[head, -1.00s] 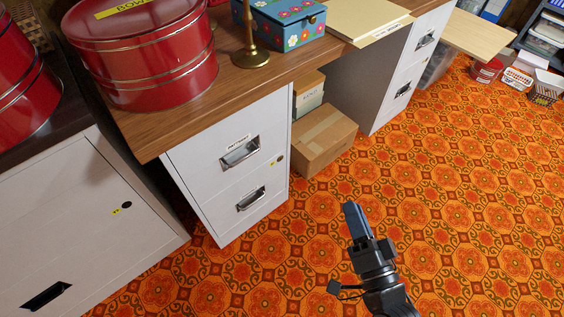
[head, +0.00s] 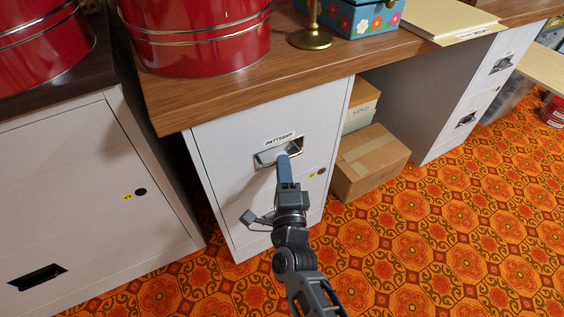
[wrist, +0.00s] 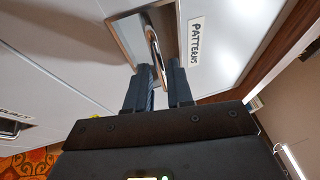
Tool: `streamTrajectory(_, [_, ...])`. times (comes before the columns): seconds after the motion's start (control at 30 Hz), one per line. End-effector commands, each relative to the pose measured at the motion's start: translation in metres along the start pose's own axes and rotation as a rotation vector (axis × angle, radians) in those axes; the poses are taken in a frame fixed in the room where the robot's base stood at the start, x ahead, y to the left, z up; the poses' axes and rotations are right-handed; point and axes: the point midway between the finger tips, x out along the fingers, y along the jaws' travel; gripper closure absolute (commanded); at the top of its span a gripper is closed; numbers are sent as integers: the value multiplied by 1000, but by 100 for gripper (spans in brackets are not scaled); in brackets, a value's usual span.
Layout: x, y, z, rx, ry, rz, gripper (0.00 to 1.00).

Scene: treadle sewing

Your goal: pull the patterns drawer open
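The patterns drawer (head: 232,153) is the upper drawer of a white two-drawer cabinet under the wooden desktop. It looks shut, its face flush with the cabinet. Its label (wrist: 195,40) reads "PATTERNS", and its metal pull handle (head: 271,156) sits in a recess. My gripper (head: 284,160) is at the right part of this handle and partly hides it. In the wrist view, the handle (wrist: 153,45) runs down between the two fingertips of my gripper (wrist: 158,68). The fingers are apart, with a gap around the bar; contact cannot be told.
My arm covers much of the lower drawer. A cardboard box (head: 370,165) stands right of the cabinet. Another white cabinet (head: 80,200) stands at left. Red tins (head: 200,40) and a brass stand (head: 309,38) are on the desktop (head: 250,85). Patterned floor (head: 430,240) in front is clear.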

Motion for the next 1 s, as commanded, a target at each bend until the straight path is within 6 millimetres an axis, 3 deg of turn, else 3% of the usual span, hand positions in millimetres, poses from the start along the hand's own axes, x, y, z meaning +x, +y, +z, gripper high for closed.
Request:
streamTrajectory(0.23, [26, 1, -1, -1, 1, -1, 78])
streamTrajectory(0.57, [30, 0, -1, -2, 0, 0, 78])
streamTrajectory(0.8, [29, 0, -1, -2, 0, 0, 100])
streamTrajectory(1.0, [29, 0, -1, -2, 0, 0, 100])
